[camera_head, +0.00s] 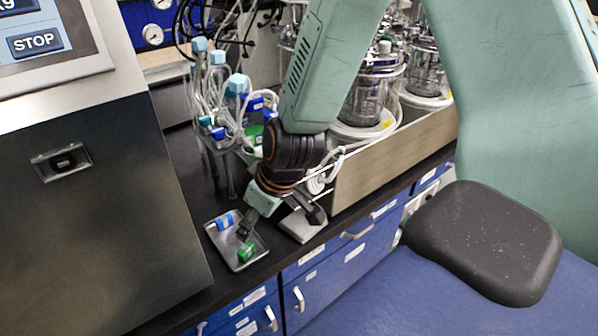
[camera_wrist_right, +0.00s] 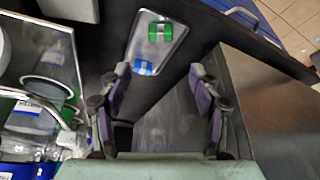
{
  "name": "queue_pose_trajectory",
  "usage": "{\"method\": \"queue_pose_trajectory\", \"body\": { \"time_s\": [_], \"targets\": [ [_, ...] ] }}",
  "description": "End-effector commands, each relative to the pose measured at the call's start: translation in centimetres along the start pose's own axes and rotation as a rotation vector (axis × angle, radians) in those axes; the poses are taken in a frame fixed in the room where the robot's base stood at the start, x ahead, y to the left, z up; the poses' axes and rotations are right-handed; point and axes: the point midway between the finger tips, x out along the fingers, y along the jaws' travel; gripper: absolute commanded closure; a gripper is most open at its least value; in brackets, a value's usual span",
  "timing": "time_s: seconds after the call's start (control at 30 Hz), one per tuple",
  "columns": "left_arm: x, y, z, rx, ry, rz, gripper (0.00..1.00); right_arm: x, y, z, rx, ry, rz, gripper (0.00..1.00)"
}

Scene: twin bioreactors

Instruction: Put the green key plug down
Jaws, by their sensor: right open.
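The green key plug (camera_head: 246,252) lies in a small grey metal tray (camera_head: 250,264) on the dark bench, near the tray's front end. It also shows at the far end of the tray in the right wrist view (camera_wrist_right: 160,31). A blue plug (camera_head: 225,220) lies at the other end of the same tray and shows in the right wrist view too (camera_wrist_right: 143,68). My right gripper (camera_wrist_right: 160,76) is open and empty, its two fingers apart, with the tray beyond the fingertips. In the head view it is low beside the tray (camera_head: 280,221). My left gripper is not in view.
A large metal cabinet with a STOP screen (camera_head: 110,200) stands close left of the tray. Glass bioreactor vessels (camera_head: 362,100) on a metal base (camera_head: 395,150) stand to the right. Tubes with blue caps (camera_head: 215,75) crowd behind. The bench's front edge lies close, above blue drawers (camera_head: 330,275).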

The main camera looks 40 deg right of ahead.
Motion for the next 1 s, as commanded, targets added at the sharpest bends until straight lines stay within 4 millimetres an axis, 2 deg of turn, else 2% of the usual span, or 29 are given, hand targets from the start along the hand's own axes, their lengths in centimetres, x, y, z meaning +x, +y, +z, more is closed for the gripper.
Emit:
{"method": "queue_pose_trajectory", "body": {
  "time_s": [0.07, 0.17, 0.27, 0.4, 0.5, 0.63, 0.7, 0.8, 1.0],
  "targets": [
    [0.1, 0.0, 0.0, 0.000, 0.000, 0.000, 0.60, 0.3, -0.1, 0.4, 0.005, -0.008, 0.001, 0.37],
    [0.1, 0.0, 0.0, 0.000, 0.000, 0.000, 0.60, 1.8, -0.5, 2.7, 0.034, -0.050, 0.010, 0.37],
    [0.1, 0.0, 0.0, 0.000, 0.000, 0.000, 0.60, 4.3, -1.5, 7.1, 0.090, -0.123, 0.028, 0.37],
    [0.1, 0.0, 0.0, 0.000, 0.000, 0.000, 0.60, 7.3, -3.6, 14.8, 0.185, -0.228, 0.055, 0.37],
    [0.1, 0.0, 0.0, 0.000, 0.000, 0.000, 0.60, 8.3, -5.4, 19.9, 0.247, -0.290, 0.064, 0.37],
    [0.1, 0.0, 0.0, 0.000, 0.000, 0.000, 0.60, 8.7, -7.6, 25.0, 0.314, -0.349, 0.068, 0.37],
    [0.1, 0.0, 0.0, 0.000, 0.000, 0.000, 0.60, 8.6, -8.4, 26.9, 0.342, -0.369, 0.068, 0.37],
    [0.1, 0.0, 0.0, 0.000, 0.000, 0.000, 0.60, 8.5, -9.1, 28.3, 0.366, -0.384, 0.066, 0.37],
    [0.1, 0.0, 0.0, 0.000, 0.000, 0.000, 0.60, 8.5, -9.3, 28.7, 0.376, -0.387, 0.067, 0.37]
  ]
}}
